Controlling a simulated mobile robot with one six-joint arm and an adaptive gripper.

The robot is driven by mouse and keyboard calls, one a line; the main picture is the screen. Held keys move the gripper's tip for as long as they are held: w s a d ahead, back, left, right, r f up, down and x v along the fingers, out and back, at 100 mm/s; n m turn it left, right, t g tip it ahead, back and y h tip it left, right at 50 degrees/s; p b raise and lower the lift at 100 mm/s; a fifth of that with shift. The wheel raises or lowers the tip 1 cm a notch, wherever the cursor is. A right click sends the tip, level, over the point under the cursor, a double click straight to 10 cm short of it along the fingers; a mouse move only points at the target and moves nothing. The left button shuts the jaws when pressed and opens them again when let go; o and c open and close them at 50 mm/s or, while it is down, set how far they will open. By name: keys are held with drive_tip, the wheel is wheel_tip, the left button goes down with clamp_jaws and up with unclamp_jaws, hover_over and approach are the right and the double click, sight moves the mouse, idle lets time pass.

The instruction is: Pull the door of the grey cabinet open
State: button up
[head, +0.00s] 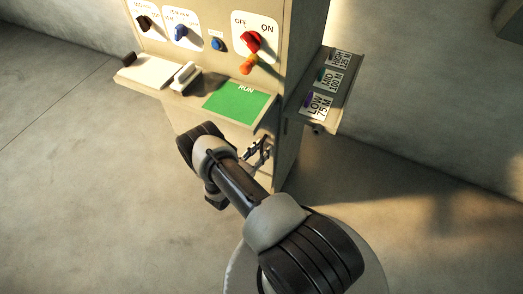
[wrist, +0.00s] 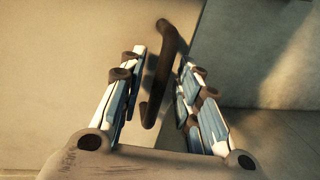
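The cabinet (head: 291,135) is a tall pale box that looks beige in the warm light, with a control panel on its upper front. Its door (wrist: 60,60) fills the left of the wrist view and looks closed. A dark brown bar handle (wrist: 160,75) stands upright, slightly tilted, near the door's right edge. My gripper (wrist: 163,58) is open, with one finger on each side of the handle in the picture; no contact shows. In the head view, my gripper (head: 261,153) is low in front of the cabinet, and my arm hides most of the door.
A ledge (head: 190,98) with a green RUN plate (head: 235,101) juts out above my gripper. A side shelf (head: 335,85) with labelled plates sticks out right. Knobs and a red switch (head: 251,41) are on the panel. Floor (head: 80,200) to the left is clear.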

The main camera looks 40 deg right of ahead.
drive_tip(key=shift+d, duration=0.1)
drive_tip(key=shift+c, duration=0.5)
clamp_jaws()
